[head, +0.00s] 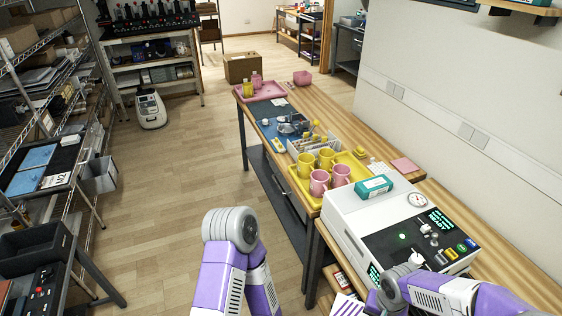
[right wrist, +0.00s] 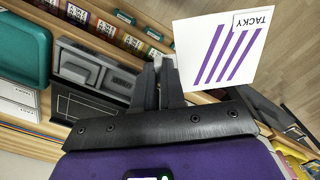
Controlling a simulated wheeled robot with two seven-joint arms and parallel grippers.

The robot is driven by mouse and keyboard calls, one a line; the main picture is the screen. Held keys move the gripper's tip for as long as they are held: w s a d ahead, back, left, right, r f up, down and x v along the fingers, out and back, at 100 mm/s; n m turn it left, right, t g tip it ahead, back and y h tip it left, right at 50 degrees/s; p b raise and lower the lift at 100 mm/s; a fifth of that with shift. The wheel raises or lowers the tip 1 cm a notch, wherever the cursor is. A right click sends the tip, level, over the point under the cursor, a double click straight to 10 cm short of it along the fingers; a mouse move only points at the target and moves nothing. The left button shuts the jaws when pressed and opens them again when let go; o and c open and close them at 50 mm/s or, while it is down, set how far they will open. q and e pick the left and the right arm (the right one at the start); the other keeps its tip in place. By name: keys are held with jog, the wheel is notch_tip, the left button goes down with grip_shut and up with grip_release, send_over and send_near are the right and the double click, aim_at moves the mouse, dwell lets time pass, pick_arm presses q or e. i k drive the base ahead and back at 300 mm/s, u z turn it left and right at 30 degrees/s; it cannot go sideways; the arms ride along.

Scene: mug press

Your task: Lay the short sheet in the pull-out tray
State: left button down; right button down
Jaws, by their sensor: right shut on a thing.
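A white sheet with purple stripes and a "TACKY" label (right wrist: 222,48) is held by one corner between the fingertips of my right gripper (right wrist: 165,82) in the right wrist view. Its striped edge also shows at the bottom of the head view (head: 349,305), beside the front of the white press (head: 345,208). A dark flat panel with a pale outline (right wrist: 82,112) lies left of the fingers in the right wrist view; I cannot tell whether it is the pull-out tray. My right gripper is hidden in the head view. My left arm is at the bottom centre, its gripper out of view.
A grey block with recesses (right wrist: 95,72), a teal tray (right wrist: 22,40) and a row of small coloured packs lie near the sheet. On the bench, pink and yellow mugs stand in a yellow tray (head: 296,184). A teal box (head: 374,187) sits on the press.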

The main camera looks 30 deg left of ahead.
aim_at(65, 158)
jog(key=u, duration=1.6)
jog(key=i, duration=5.2)
jog(key=u, duration=3.55)
jog(key=i, duration=1.05)
